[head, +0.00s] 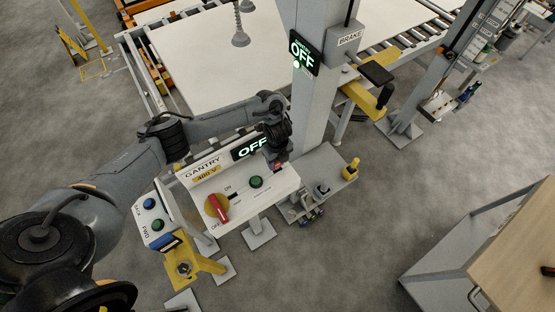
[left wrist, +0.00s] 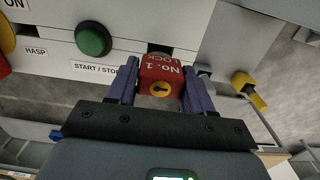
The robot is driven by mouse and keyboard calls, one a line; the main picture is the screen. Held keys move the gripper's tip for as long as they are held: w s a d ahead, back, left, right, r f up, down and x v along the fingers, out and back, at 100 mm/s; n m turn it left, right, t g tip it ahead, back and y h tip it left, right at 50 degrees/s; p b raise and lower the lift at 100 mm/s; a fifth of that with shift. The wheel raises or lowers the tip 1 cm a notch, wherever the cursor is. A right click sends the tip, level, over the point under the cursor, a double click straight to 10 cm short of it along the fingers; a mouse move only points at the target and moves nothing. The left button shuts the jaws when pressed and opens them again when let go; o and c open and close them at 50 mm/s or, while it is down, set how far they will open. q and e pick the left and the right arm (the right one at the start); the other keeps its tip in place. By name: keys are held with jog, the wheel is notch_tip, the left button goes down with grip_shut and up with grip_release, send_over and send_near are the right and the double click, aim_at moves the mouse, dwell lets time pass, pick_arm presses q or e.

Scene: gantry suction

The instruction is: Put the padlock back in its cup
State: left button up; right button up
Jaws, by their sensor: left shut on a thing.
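The red padlock (left wrist: 160,78), marked "No. 1 LOCK" with a brass keyhole, is between the purple fingers of my left gripper (left wrist: 162,88) in the left wrist view. The fingers are shut on its sides. Its shackle is hidden. In the head view my left gripper (head: 277,158) is over the right part of the gantry control panel (head: 275,200), with a little of the padlock's red showing. I cannot tell surely which thing is the padlock's cup; a small round holder (head: 322,189) stands on the grey base plate, right of the panel. My right gripper is not in view.
The panel carries a red rotary handle (head: 217,208) on a yellow disc and a green button (head: 256,182). A grey column (head: 312,110) rises just behind my gripper. A yellow stand (head: 205,265) is front left, a wooden-topped table (head: 520,250) at right. Open floor lies between.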

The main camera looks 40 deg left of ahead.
pick_arm(q)
jog(key=shift+f+b, duration=1.45)
jog(key=shift+f, duration=0.6)
jog(key=o, duration=1.2)
jog(key=shift+r, duration=0.15)
jog(key=shift+r, duration=0.3)
notch_tip(320, 180, up, 10)
jog(key=p, duration=0.3)
jog(key=shift+p, duration=0.35)
